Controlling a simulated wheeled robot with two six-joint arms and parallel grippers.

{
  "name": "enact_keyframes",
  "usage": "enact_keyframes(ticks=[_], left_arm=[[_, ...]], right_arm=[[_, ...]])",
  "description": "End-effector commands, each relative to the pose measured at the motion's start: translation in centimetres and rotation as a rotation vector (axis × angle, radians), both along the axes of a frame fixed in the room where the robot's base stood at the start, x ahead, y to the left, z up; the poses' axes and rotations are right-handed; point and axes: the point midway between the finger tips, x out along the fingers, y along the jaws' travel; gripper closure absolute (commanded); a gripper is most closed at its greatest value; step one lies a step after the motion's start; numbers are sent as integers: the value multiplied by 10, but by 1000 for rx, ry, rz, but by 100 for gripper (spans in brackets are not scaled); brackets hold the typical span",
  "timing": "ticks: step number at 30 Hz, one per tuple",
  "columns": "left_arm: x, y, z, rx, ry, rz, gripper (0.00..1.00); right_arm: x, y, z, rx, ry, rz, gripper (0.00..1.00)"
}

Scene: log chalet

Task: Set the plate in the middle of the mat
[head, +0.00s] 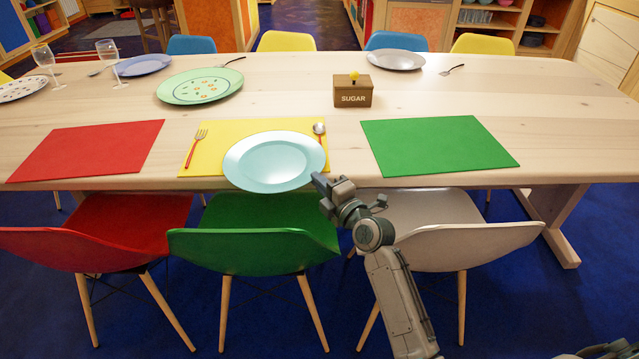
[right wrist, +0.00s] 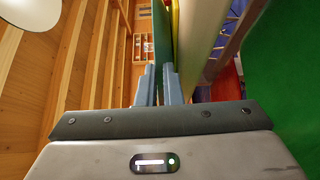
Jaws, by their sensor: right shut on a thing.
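The light-blue plate (head: 274,160) is over the front part of the yellow mat (head: 228,138), and its near rim reaches past the table's front edge. It lies forward of the mat's middle; I cannot tell whether it touches the mat. A fork (head: 195,146) lies on the mat's left side and a spoon (head: 319,132) on its right. My right gripper (head: 319,181) is shut on the plate's right front rim. In the right wrist view the fingers (right wrist: 159,86) close on the plate, seen edge-on (right wrist: 161,40). My left gripper is out of view.
A red mat (head: 90,149) lies to the left and a green mat (head: 438,144) to the right, both bare. A sugar box (head: 352,96) and a patterned green plate (head: 200,87) stand behind. Red, green (head: 250,245) and white chairs line the front edge.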

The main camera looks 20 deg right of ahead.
Motion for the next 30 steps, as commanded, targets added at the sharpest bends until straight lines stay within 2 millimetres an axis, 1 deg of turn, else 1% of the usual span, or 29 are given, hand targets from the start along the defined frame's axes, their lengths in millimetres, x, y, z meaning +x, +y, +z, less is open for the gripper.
enact_keyframes(ticks=[10,12,14,21,25,30], left_arm=[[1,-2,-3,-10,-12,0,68],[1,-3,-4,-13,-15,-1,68],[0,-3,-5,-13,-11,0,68],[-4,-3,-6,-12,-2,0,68],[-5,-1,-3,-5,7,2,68],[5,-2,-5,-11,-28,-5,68]], right_arm=[[0,0,0,2,-5,-1,100],[0,0,-1,0,-1,0,84],[0,0,-1,0,-1,0,72],[0,0,-1,0,-1,0,72],[0,0,2,0,-1,0,72],[-26,-9,-3,-4,0,-1,72]])
